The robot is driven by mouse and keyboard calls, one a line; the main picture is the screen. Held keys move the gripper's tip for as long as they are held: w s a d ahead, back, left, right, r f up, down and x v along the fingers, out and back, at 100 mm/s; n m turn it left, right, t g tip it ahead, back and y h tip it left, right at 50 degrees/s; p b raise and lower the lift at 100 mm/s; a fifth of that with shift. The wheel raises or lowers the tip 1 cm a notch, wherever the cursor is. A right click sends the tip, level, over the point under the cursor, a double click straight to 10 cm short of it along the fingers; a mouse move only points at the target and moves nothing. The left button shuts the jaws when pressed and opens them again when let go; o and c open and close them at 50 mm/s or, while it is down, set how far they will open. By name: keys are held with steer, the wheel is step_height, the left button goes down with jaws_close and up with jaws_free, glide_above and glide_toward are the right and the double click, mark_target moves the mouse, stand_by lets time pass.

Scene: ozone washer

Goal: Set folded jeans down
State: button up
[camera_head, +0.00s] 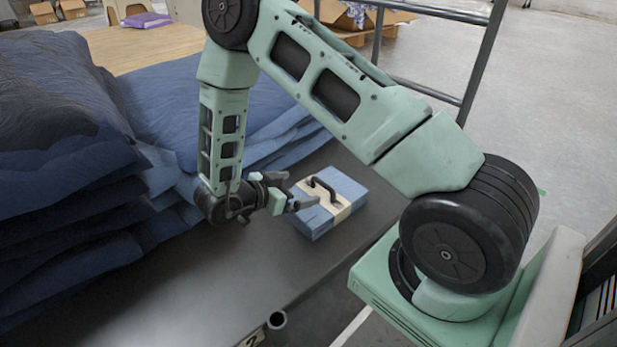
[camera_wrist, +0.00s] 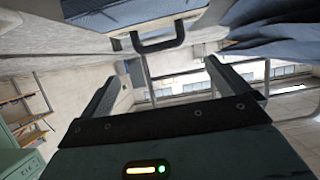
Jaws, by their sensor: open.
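The folded jeans (camera_head: 346,186) are a blue stack with a pale band (camera_head: 335,206) and a dark carry handle (camera_head: 318,184) on top. The stack rests flat on the dark table (camera_head: 230,280) near its right edge. My gripper (camera_head: 296,191) is open just left of the handle. In the wrist view my gripper (camera_wrist: 163,62) has its two fingers spread wide. The handle (camera_wrist: 158,45) lies ahead, between the finger lines, with nothing visibly gripped. Part of the jeans (camera_wrist: 90,8) shows at the top of the wrist view.
Tall piles of dark blue jeans (camera_head: 60,120) stand on the left of the table. More blue jeans (camera_head: 180,110) lie behind my arm. A metal rail (camera_head: 480,60) runs behind, with cardboard boxes (camera_head: 340,14) beyond. Bare table lies in front of the stack.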

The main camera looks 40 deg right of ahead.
steer(key=w+a+r+n+t+y, duration=0.3)
steer(key=w+a+t+y, duration=0.15)
steer(key=a, duration=0.25)
steer(key=w+a+r+n+t+y, duration=0.25)
steer(key=w+a+y, duration=0.2)
steer(key=a, duration=0.35)
steer(key=s+a+r+n+t+y, duration=0.15)
steer(key=a+r+n+y, duration=0.4)
steer(key=a, duration=0.55)
steer(key=s+a+r+n+g+y, duration=0.25)
steer(key=s+n, duration=0.25)
steer(key=s, duration=0.3)
steer(key=s+a+r+n+g+y, duration=0.1)
steer(key=s+a+r+n+g, duration=0.2)
steer(key=s, duration=0.5)
steer(key=s+d+r+n+g+h, duration=0.1)
steer(key=s+d+n+h, duration=0.1)
steer(key=s, duration=0.4)
steer(key=s+d+r+n+g+h, duration=0.1)
steer(key=s+d+n, duration=0.3)
steer(key=s+n, duration=0.1)
steer(key=shift+s+d+h, duration=0.3)
steer(key=shift+s+h, duration=0.05)
steer(key=shift+h, duration=0.05)
